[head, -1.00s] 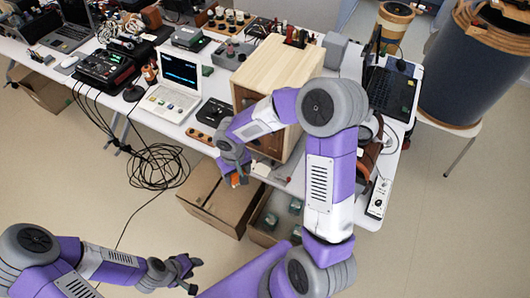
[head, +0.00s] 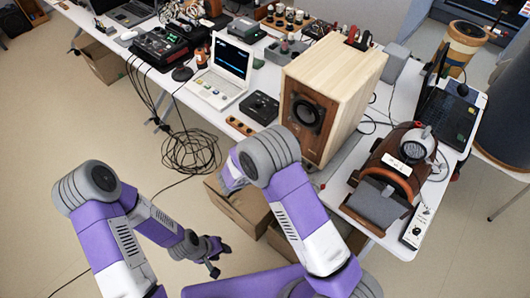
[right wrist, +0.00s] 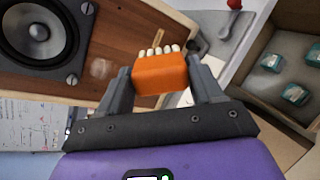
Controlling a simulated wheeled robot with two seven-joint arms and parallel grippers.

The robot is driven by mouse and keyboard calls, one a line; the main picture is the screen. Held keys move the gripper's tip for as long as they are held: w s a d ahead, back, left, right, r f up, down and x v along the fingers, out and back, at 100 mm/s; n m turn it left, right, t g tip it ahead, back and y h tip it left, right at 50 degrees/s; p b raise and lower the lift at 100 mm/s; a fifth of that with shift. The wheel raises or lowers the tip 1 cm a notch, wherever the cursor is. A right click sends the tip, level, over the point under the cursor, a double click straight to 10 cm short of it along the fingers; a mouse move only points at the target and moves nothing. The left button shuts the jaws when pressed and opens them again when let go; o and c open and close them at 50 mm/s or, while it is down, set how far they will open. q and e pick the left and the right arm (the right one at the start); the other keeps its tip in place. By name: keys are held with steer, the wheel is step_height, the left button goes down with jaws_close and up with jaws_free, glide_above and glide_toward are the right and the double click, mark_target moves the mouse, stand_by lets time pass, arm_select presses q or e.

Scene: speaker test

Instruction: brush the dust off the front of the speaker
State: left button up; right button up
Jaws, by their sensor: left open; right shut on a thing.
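The speaker (head: 350,75) is a pale wooden box on the table, with a darker wood front (head: 322,140) and a round black cone. In the right wrist view the speaker front (right wrist: 60,82) fills the upper left, with a pale smudge below and right of the cone. My right gripper (right wrist: 158,78) is shut on an orange brush (right wrist: 160,75) with white bristle tufts, close to the front's lower edge; I cannot tell whether they touch. In the head view my right arm hides this gripper. My left gripper (head: 219,259) is open and empty, low over the floor.
A white laptop (head: 220,75) and a black box (head: 259,107) stand left of the speaker. Cardboard boxes (head: 240,210) are below the table edge; cables coil on the floor.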

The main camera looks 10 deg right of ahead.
steer(key=w+a+r+n+t+b, duration=0.1)
steer(key=w+a+r+n+t, duration=0.2)
steer(key=w+a+t, duration=0.15)
steer(key=shift+t, duration=0.75)
steer(key=x, duration=0.4)
steer(key=shift+w+d+r, duration=0.15)
steer(key=shift+w+r, duration=0.2)
steer(key=shift+r, duration=0.05)
steer(key=shift+x, duration=0.9)
steer(key=shift+s+d+b, duration=0.35)
steer(key=shift+d+b, duration=0.05)
steer(key=shift+b, duration=0.3)
steer(key=shift+w+a+r, duration=0.15)
steer(key=shift+w+a, duration=0.05)
steer(key=shift+w, duration=0.25)
